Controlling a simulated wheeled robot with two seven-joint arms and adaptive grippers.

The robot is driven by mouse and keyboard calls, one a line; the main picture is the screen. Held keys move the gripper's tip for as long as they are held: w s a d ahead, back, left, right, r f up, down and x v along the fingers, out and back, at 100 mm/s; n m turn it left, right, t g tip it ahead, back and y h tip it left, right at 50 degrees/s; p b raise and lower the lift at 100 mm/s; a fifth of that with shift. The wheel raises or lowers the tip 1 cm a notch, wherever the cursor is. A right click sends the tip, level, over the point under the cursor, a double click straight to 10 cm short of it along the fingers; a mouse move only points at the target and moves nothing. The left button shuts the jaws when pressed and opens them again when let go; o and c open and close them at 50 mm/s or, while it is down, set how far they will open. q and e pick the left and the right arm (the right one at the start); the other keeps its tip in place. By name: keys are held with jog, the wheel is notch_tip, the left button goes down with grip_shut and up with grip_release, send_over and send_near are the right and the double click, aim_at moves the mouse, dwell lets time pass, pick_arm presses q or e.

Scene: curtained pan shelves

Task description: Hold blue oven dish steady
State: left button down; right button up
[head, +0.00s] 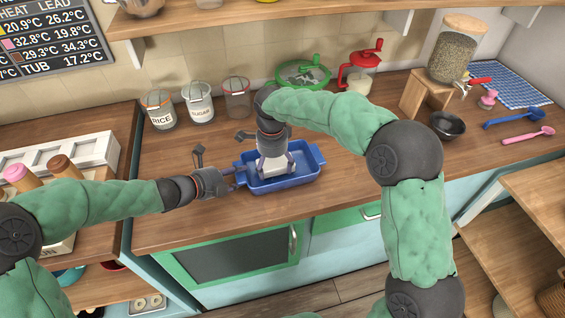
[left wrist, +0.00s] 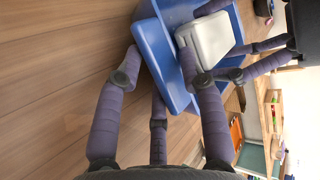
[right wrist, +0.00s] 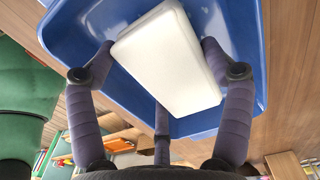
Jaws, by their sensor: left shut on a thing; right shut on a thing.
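The blue oven dish (head: 302,173) stands on the wooden counter, its long side towards me. My left gripper (head: 236,178) is shut on the dish's left end; in the left wrist view its fingers lie on either side of the blue dish wall (left wrist: 160,45). My right gripper (head: 274,164) reaches down into the dish from above. It is shut on a white block (head: 273,173), which also shows between its fingers in the right wrist view (right wrist: 168,62). The block is in or just above the dish; I cannot tell whether it touches the bottom. My right arm hides part of the dish.
Behind the dish stand the rice jar (head: 158,108), the sugar jar (head: 199,102), another jar (head: 237,98) and a green-lidded bowl (head: 303,74). A black bowl (head: 447,125) and blue and pink spoons (head: 513,118) lie right. Counter right of the dish is clear.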

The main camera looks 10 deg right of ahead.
jog(key=shift+s+a, duration=0.1)
jog(key=shift+a, duration=0.95)
jog(key=shift+d, duration=1.7)
jog(key=shift+f, duration=0.8)
jog(key=shift+d, duration=0.15)
jog(key=shift+w+d+f, duration=0.1)
jog(key=shift+w+d, duration=0.1)
jog(key=shift+d, duration=1.45)
jog(key=shift+s+a, duration=0.2)
jog(key=shift+a, duration=3.4)
jog(key=shift+w+d, duration=0.2)
jog(key=shift+d, duration=3.4)
